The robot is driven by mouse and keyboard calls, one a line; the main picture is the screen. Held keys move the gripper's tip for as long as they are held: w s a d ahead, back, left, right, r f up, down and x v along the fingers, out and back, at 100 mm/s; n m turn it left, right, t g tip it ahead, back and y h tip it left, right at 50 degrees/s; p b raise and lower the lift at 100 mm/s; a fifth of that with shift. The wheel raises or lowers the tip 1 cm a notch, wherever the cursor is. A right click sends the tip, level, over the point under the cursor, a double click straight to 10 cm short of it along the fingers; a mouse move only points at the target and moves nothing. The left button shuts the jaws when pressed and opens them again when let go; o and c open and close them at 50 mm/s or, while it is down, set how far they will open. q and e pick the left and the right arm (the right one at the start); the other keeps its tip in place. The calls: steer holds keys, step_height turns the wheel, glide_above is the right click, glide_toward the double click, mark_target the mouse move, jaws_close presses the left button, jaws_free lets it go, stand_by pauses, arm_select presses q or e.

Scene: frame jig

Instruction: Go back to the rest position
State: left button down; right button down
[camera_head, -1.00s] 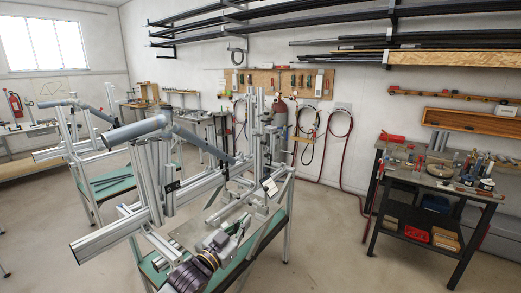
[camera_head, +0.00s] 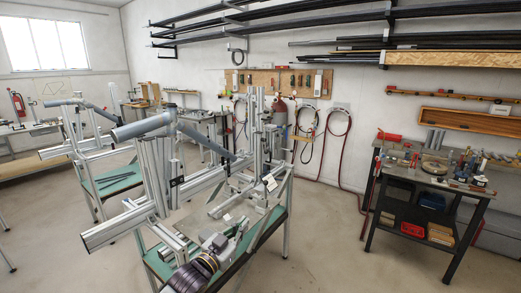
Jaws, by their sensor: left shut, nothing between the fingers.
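The frame jig (camera_head: 153,192), built of silver aluminium profiles, stands in the middle of the view with grey-blue frame tubes (camera_head: 142,130) across its top. My left gripper (camera_head: 242,226) is low in the centre, in front of the jig's lower rails and above the green-topped stand. Its fingers look shut, with nothing seen between them. My dark ringed left wrist shows below it at the bottom edge. My right gripper is not in view.
A second jig (camera_head: 82,140) stands behind at the left. A dark workbench (camera_head: 425,180) with tools and bins stands at the right. Bare floor (camera_head: 335,230) lies between the stand and the bench. Hoses (camera_head: 333,140) hang on the back wall.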

arm_select(q)
steer(key=w+a+f+n+g+y, duration=0.1)
steer(key=a+f+n+y, duration=0.2)
steer(key=f, duration=0.9)
steer(key=w+a+f+g+y, duration=0.15)
steer(key=a+f, duration=0.35)
steer(key=f, duration=0.8)
steer(key=s+a+f+n+g+y, duration=0.1)
steer(key=s+a+f, duration=0.1)
steer(key=s+f, duration=0.35)
steer(key=s+a+f+g+y, duration=0.1)
steer(key=s+a+f, duration=0.15)
steer(key=f, duration=0.65)
steer(key=s+a+f+n+g+y, duration=0.1)
steer(key=s+a+f+g, duration=0.15)
steer(key=f, duration=0.55)
steer(key=s+a+f+g+y, duration=0.1)
steer(key=s+a+f+g, duration=0.1)
steer(key=s+f, duration=0.8)
steer(key=s+a+f+g+y, duration=0.1)
steer(key=s+a+f+g, duration=0.15)
steer(key=s+f, duration=0.75)
steer(key=s+f+g, duration=0.2)
steer(key=s+f, duration=0.1)
steer(key=s, duration=1.1)
steer(key=s+f+n+g, duration=0.1)
steer(key=s+f, duration=0.3)
steer(key=s, duration=1)
steer(key=shift+a+g, duration=0.35)
steer(key=shift+a, duration=0.1)
